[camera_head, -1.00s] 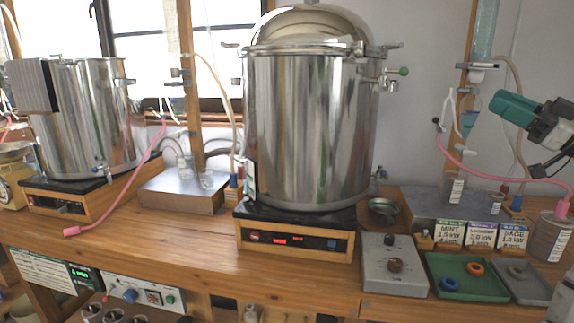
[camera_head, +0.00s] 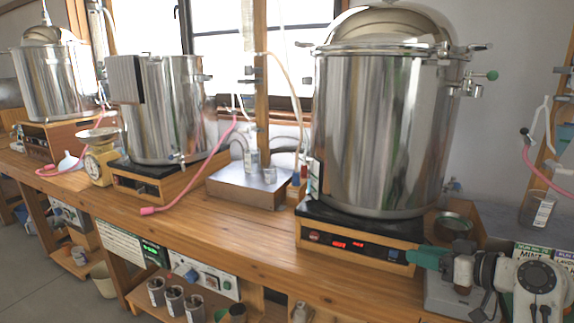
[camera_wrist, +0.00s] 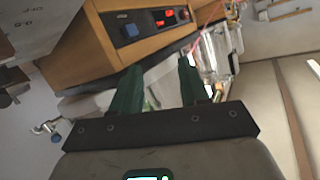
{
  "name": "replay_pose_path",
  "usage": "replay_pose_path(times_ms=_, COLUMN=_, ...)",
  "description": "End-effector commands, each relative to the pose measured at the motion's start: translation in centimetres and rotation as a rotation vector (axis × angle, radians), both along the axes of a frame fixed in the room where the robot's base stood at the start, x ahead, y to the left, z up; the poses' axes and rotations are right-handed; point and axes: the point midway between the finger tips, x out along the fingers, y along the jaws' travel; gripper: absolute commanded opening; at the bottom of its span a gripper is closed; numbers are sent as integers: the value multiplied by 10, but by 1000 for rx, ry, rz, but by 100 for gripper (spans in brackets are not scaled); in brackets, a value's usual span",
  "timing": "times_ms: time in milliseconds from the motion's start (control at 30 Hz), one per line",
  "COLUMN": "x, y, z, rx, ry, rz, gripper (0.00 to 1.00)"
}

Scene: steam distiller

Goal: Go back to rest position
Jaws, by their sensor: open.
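My gripper (camera_head: 425,258) is at the lower right of the head view, in front of the right end of the wooden heater base (camera_head: 350,246) under the large steel still (camera_head: 380,130). In the wrist view its two green fingers (camera_wrist: 158,88) are spread apart with nothing between them. The heater base also shows in the wrist view (camera_wrist: 95,48), tilted, with red digits and a blue button. Whether the fingers touch the base cannot be told. My arm hides part of the bench's front right.
A grey metal box (camera_head: 248,188), a second steel pot (camera_head: 170,110) and a scale (camera_head: 100,160) stand on the bench further left. A pink hose (camera_head: 195,180) lies across the bench. Label cards (camera_head: 535,255) are partly hidden behind my arm. Floor (camera_head: 50,265) shows clear at lower left.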

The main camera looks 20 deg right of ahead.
Motion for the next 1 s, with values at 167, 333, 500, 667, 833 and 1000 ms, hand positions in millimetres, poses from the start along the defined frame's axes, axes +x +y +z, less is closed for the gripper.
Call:
replay_pose_path(times_ms=167, x=-8, y=89, z=-88, rx=14, ry=247, rz=19, gripper=45)
replay_pose_path(times_ms=333, x=-49, y=164, z=-156, rx=-36, ry=485, rz=12, gripper=45)
replay_pose_path(times_ms=500, x=-95, y=204, z=-192, rx=-114, ry=641, rz=-12, gripper=45)
replay_pose_path(times_ms=667, x=-132, y=224, z=-208, rx=-186, ry=733, rz=-33, gripper=45)
replay_pose_path(times_ms=833, x=-168, y=236, z=-217, rx=-266, ry=804, rz=-56, gripper=45)
replay_pose_path(times_ms=1000, x=-212, y=227, z=-247, rx=-264, ry=962, rz=-62, gripper=45)
